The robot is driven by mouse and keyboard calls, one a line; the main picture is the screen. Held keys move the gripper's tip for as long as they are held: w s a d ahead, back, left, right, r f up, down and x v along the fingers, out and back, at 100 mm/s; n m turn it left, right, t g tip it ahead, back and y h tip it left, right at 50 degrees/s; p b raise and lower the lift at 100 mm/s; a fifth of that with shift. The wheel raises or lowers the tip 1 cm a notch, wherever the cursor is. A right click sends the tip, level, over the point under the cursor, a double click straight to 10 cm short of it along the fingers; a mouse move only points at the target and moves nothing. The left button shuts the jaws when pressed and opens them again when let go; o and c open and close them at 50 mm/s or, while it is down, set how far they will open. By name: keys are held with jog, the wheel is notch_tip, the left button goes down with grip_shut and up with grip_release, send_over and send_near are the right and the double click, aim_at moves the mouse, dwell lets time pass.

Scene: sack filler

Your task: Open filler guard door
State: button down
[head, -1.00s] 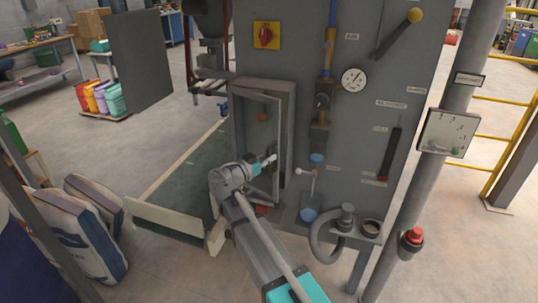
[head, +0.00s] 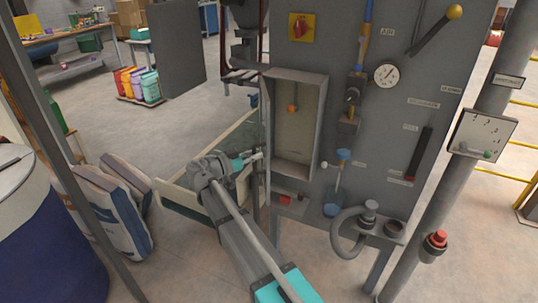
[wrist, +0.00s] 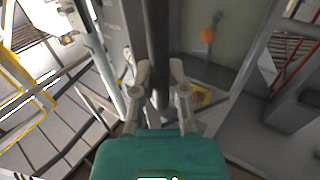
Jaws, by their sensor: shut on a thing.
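In the wrist view, my gripper (wrist: 157,88) is shut around a dark upright bar (wrist: 157,45), which looks like the door's handle. An orange knob (head: 292,107) shows inside the box, and it also shows in the wrist view (wrist: 207,35).
A red button (head: 437,239) is on the post at right. Sacks (head: 112,205) and a blue drum (head: 45,240) stand left.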

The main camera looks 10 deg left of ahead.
jog(key=shift+s+a, duration=0.2)
jog(key=shift+a, duration=2)
jog(key=c, duration=0.7)
grip_release()
jog(key=shift+s, duration=0.1)
jog(key=shift+o, duration=0.3)
jog(key=shift+a, duration=0.15)
jog(key=v, duration=1.1)
jog(key=shift+s+a, duration=0.25)
jog(key=shift+s, duration=0.05)
